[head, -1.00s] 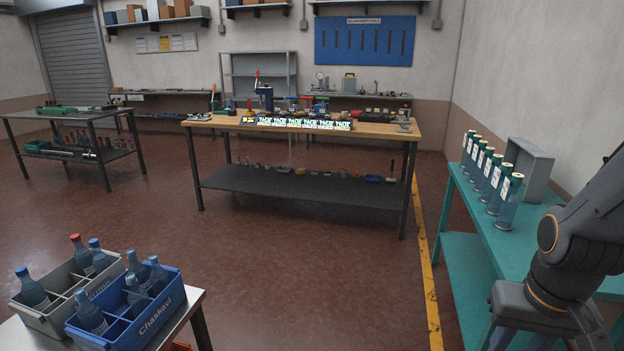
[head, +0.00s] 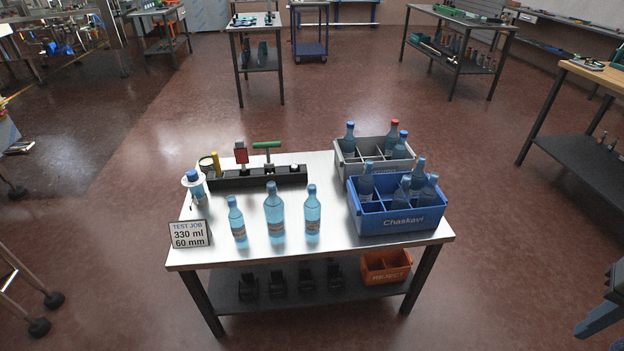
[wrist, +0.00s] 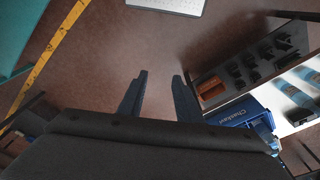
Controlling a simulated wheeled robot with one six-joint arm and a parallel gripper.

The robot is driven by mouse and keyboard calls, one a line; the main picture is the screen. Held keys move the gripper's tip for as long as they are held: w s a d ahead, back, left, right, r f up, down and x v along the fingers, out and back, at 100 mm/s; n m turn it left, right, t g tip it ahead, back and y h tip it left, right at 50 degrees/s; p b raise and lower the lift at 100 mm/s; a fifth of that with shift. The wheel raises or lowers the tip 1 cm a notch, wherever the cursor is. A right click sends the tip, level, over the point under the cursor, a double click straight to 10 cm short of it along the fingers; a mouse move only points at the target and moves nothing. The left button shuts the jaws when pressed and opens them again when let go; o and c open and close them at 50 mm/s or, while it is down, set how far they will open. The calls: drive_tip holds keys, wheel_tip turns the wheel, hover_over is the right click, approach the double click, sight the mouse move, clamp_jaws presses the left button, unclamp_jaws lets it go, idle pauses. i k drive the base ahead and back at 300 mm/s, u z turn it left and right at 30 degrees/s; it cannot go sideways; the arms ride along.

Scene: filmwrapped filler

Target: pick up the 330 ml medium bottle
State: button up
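Three blue capped bottles stand upright on the steel table in the head view: a left one (head: 238,222), the largest in the middle (head: 274,214) and a right one (head: 312,215). By size the right one looks like the medium one, but no volume is readable on the labels. A sign (head: 190,234) beside them reads "TEST JOB 330 ml 60 mm". My gripper (wrist: 158,84) is open and empty in the wrist view, its fingers above bare floor. Bottles show partly at that view's right edge (wrist: 296,92), well away from the fingers.
On the steel table (head: 340,233) are a blue Chaskavi crate (head: 400,221) and a grey crate (head: 347,172), both holding bottles. A black fixture (head: 285,177) and another bottle (head: 194,187) stand at the back left. An orange reject bin (head: 386,267) sits on the shelf below.

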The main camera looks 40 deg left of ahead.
sight(311, 207)
drive_tip(key=u, duration=0.9)
drive_tip(key=i, duration=0.85)
drive_tip(key=u, duration=0.55)
drive_tip(key=i, duration=0.45)
